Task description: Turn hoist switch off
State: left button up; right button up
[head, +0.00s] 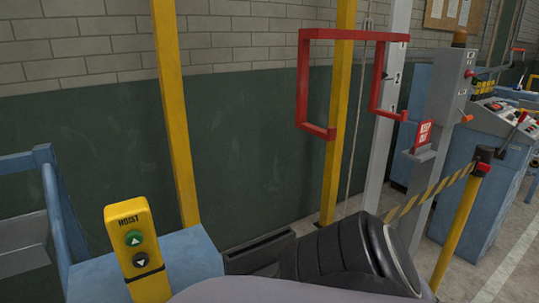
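A yellow hoist pendant (133,222), marked HOIST, stands upright at the lower left, against a blue block. It has a green up-arrow button (134,238) above a dark down-arrow button (141,260). No part of it is clearly marked as an off switch. Neither gripper shows. A dark rounded part and a grey surface at the bottom centre look like my own body.
A striped barrier arm (433,193) reaches a yellow bollard (463,215) at the right. A blue console (478,170) stands behind it. A dark wall closes the back; clear floor (510,255) lies at the right.

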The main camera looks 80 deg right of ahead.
aim_at(467, 74)
jog(key=k+z, duration=0.2)
jog(key=z, duration=1.45)
jog(key=l+z, duration=0.1)
jog(key=z, duration=1.2)
jog(key=i+z, duration=0.1)
jog(key=z, duration=0.35)
jog(key=i+z, duration=0.1)
jog(key=i, duration=0.3)
jog(key=i+l, duration=0.4)
jog(key=i+l+z, duration=0.1)
jog(key=i+l, duration=0.3)
jog(key=i, duration=0.2)
jog(key=i+l, duration=0.4)
jog(key=i+l+z, duration=0.15)
jog(key=i+l, duration=0.2)
jog(key=i, duration=0.3)
